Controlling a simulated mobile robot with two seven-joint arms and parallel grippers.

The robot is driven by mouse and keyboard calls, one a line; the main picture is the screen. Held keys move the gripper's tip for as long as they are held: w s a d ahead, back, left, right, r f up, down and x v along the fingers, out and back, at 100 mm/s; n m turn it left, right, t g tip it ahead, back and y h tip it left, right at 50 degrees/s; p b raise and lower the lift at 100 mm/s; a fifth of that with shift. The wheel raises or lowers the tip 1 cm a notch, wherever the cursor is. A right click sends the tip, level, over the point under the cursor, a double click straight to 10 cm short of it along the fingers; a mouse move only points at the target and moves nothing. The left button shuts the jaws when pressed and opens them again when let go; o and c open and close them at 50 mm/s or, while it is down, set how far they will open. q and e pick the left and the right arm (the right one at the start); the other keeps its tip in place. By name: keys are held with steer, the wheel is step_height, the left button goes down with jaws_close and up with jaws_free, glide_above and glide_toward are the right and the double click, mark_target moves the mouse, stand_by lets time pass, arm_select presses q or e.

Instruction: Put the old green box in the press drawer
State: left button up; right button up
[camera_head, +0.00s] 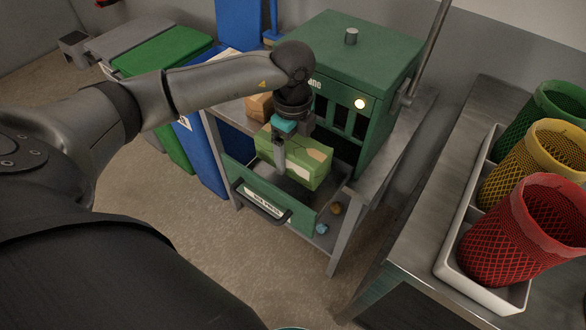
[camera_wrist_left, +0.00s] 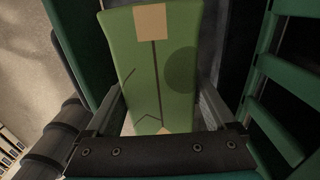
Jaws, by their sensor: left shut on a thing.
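The old green box (camera_head: 309,163) has tan patches and dark lines on it. My left gripper (camera_head: 281,160) is shut on it from above. In the left wrist view the box (camera_wrist_left: 153,75) sits between the two fingers (camera_wrist_left: 160,110). The press drawer (camera_head: 262,197) is pulled out below the green press (camera_head: 365,60), with a black handle and a white label on its front. The box is over or inside the open drawer; I cannot tell whether it touches the drawer floor. My right gripper is not in view.
A brown box (camera_head: 259,106) stands beside the press on the left. A lever (camera_head: 432,45) rises at the press's right side. Blue and green bins (camera_head: 170,52) stand left. A metal table (camera_head: 430,240) at right holds red, yellow and green mesh baskets (camera_head: 515,235) in a white tray.

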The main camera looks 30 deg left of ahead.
mark_target(293, 141)
arm_select(q)
steer(key=shift+f+b, duration=0.45)
steer(key=shift+f, duration=2.55)
steer(key=shift+f, duration=0.1)
steer(key=shift+f, duration=0.15)
steer(key=o, duration=1.1)
steer(key=shift+r, duration=0.3)
step_height(293, 141, up, 12)
steer(key=shift+f+p, duration=0.1)
steer(key=shift+p, duration=0.9)
